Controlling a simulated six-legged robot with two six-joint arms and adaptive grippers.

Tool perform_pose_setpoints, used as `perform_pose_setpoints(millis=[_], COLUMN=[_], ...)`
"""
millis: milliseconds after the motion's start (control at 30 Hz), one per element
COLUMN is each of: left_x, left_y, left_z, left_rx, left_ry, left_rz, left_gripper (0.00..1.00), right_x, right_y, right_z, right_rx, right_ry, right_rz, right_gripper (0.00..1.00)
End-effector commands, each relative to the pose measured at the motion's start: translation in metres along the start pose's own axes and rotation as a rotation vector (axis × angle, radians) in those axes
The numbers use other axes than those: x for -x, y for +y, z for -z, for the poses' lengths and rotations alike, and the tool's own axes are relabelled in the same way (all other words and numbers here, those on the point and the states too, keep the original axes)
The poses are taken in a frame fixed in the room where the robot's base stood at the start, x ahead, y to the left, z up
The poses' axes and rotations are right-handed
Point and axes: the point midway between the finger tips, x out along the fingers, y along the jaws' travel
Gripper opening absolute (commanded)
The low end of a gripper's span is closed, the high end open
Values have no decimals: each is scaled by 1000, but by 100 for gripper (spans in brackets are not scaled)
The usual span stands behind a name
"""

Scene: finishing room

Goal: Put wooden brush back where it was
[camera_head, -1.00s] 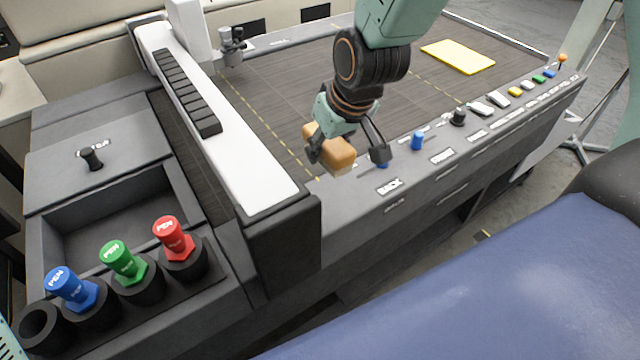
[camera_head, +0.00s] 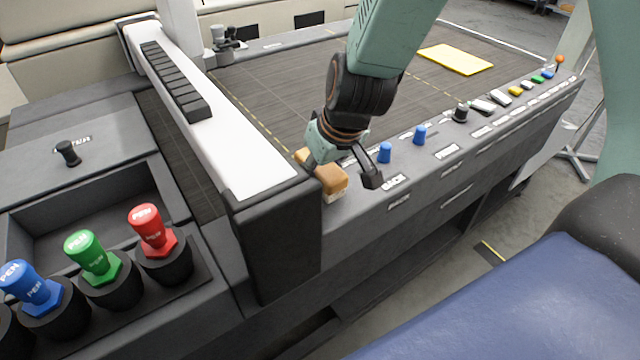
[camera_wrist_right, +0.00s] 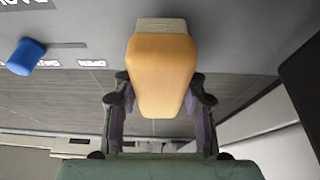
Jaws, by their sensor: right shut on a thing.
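The wooden brush (camera_head: 327,178) is a tan block with a pale underside. It is over the left end of the grey front rail (camera_head: 352,215), close beside the black end of the white gantry beam. I cannot tell whether it touches the rail. My right gripper (camera_head: 341,170) is shut on the brush from above. In the right wrist view the brush (camera_wrist_right: 160,75) fills the space between the two fingers (camera_wrist_right: 160,112), its pale end against the grey surface. My left gripper is not in view.
The white gantry beam (camera_head: 215,140) stands just left of the brush. Blue knobs (camera_head: 385,152) and other controls line the rail to the right. A yellow sheet (camera_head: 455,59) lies on the dark bed (camera_head: 290,85). Blue, green and red pens (camera_head: 152,230) stand in holders at lower left.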

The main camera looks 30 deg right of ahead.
Motion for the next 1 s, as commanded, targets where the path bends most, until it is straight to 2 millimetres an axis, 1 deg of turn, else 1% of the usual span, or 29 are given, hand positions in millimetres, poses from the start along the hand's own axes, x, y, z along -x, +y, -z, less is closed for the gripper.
perform_pose_setpoints(millis=[33, 133, 433, 633, 667, 900, 1000], left_x=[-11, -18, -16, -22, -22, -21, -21], left_y=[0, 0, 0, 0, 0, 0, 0], left_z=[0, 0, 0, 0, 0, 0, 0], left_rx=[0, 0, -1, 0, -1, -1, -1], left_ry=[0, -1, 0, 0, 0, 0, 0], left_rz=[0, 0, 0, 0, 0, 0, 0], left_gripper=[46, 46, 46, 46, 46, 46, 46], right_x=[-10, -16, -15, -21, -20, -20, -19], right_y=[0, 0, 0, 0, 0, 0, 0], right_z=[-4, -7, -6, -9, -9, -9, -9], right_rx=[-1, 0, 0, -1, -1, -1, -1], right_ry=[0, 0, 0, 0, -1, -1, -1], right_rz=[0, 1, 1, 1, 1, 1, 1], right_gripper=[12, 12, 12, 12, 43, 64, 65])
